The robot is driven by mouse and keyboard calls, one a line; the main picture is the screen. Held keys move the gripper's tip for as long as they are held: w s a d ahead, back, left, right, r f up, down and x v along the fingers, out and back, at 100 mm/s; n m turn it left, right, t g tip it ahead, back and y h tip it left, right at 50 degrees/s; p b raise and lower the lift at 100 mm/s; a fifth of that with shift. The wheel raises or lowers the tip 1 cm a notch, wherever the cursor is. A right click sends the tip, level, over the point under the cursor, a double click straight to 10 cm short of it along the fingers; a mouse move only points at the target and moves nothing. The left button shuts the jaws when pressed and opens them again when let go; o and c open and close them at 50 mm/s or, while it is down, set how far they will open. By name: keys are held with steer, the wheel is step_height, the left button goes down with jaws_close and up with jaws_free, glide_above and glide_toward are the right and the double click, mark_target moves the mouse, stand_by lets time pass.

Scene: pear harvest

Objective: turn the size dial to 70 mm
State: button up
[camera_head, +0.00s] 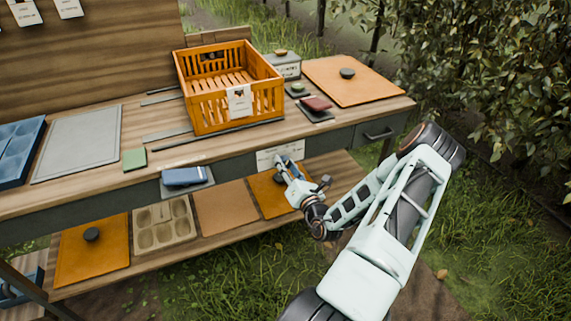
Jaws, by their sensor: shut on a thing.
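A white dial plate (265,158) is fixed to the front edge of the workbench, below the orange crate. My gripper (285,165) reaches in from the lower right, with its fingertips at the right part of this plate. It is shut on the size dial there. The dial is almost wholly hidden by the fingers, and its setting and the plate's markings are too small to read.
An orange crate (205,119) with a label stands on the bench (140,185) above. A blue item lies on a grey ledge (205,187) left of the plate. A drawer handle (380,133) is to the right. Orange boards and a moulded tray (163,205) lie on the lower shelf.

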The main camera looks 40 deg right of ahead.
steer(key=o, duration=1.2)
steer(key=shift+c, duration=0.2)
steer(key=shift+s, duration=0.1)
steer(key=v, duration=1.1)
steer(key=shift+s, duration=0.4)
steer(key=shift+w+a, duration=0.1)
steer(key=shift+a, duration=0.05)
